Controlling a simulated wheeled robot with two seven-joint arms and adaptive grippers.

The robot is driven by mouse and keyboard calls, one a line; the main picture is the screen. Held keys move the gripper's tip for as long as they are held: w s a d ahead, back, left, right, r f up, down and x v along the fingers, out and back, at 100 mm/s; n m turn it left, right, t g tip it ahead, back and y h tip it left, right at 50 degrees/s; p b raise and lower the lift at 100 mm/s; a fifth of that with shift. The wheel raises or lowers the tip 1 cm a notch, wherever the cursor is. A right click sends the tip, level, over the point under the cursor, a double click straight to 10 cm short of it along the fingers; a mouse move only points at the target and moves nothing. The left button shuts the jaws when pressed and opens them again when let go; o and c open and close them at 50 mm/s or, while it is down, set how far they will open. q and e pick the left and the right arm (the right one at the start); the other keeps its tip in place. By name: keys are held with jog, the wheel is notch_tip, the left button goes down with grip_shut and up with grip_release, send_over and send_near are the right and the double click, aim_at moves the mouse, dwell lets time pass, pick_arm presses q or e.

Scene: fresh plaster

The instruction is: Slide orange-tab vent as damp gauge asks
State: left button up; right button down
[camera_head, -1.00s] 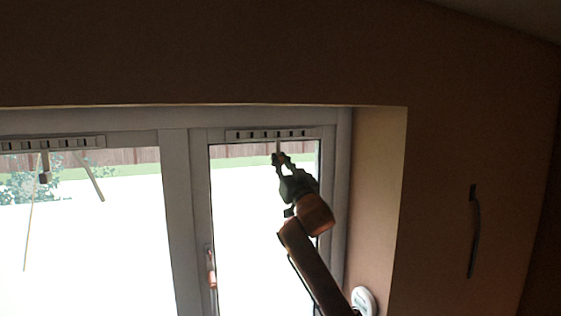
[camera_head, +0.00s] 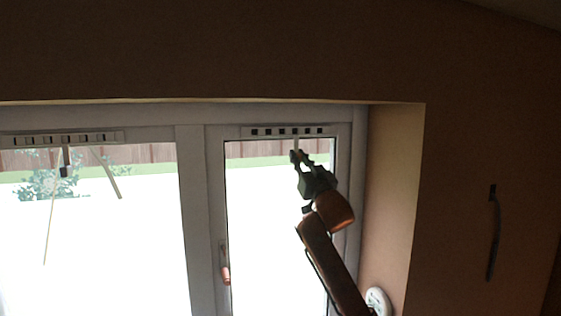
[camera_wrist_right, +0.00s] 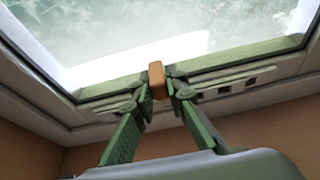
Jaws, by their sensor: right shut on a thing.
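The right-hand vent (camera_head: 287,131) is a pale strip with a row of dark slots, along the top of the right window. An orange-brown tab (camera_wrist_right: 157,79) stands at the vent in the right wrist view. My right gripper (camera_head: 296,156) is under the vent. Its fingers (camera_wrist_right: 164,88) are shut on the tab, one on each side. A white round dial (camera_head: 377,300), perhaps the damp gauge, is at the bottom, partly hidden by my arm and cut by the frame; its reading is too small to tell. My left gripper is not in view.
A second vent (camera_head: 122,137) runs along the left window, with a dark hanging piece (camera_head: 66,168) and thin rods below it. A window handle (camera_head: 225,274) is on the right sash. A dark bar (camera_head: 494,235) is on the right wall.

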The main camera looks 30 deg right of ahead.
jog(key=shift+d, duration=0.1)
jog(key=c, duration=2.4)
grip_release()
jog(key=shift+r, duration=0.1)
jog(key=o, duration=0.5)
jog(key=shift+s+d, duration=0.1)
jog(key=shift+d, duration=0.15)
jog(key=shift+c, duration=0.2)
jog(key=shift+a, duration=0.3)
jog(key=v, duration=1.2)
jog(key=shift+d, duration=0.15)
